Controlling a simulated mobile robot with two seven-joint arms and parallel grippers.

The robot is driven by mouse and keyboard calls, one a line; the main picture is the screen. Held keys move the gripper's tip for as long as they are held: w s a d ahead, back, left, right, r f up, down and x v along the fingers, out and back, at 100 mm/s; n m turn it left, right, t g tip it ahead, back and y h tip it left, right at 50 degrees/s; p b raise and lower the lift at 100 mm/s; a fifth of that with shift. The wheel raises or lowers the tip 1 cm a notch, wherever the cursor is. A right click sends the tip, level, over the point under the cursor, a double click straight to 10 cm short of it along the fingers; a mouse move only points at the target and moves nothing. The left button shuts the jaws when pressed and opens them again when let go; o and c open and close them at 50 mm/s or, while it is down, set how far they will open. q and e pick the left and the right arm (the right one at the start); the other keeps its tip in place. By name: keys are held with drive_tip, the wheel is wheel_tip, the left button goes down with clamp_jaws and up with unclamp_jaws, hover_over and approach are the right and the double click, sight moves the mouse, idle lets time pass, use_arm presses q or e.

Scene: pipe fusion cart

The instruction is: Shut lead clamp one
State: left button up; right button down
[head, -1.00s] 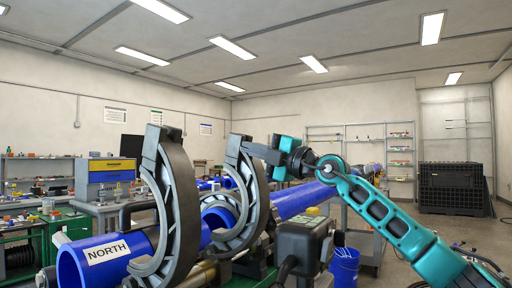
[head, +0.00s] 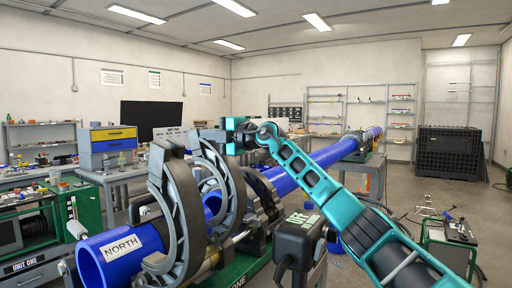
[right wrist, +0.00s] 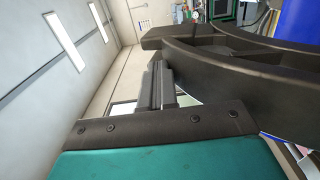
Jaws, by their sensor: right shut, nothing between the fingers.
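Two dark grey curved clamp jaws stand raised, open, around the blue pipe (head: 95,262) marked NORTH: a near one (head: 180,215) and one behind it (head: 232,185). I cannot tell by label which is lead clamp one. My right gripper (head: 212,134) is shut and empty, at the upper end of the rear jaw. In the right wrist view the shut fingers (right wrist: 156,84) lie against or just beside a dark curved jaw (right wrist: 235,65); contact is unclear. My left gripper is not in view.
A dark control box (head: 300,240) stands right of the clamps, below my right arm. The long blue pipe (head: 310,170) runs back to the right. A green cart (head: 85,205) is at the left. A black crate (head: 450,153) is at the back right.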

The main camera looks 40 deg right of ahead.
sight(190, 138)
drive_tip(key=shift+g, duration=0.8)
drive_tip(key=x, duration=0.5)
drive_tip(key=shift+w+a, duration=0.1)
drive_tip(key=shift+w, duration=0.25)
drive_tip(key=shift+w+a+f, duration=0.2)
drive_tip(key=shift+w, duration=0.5)
drive_tip(key=shift+w+a+f+h, duration=0.2)
drive_tip(key=shift+w+h, duration=0.1)
drive_tip(key=shift+w, duration=0.05)
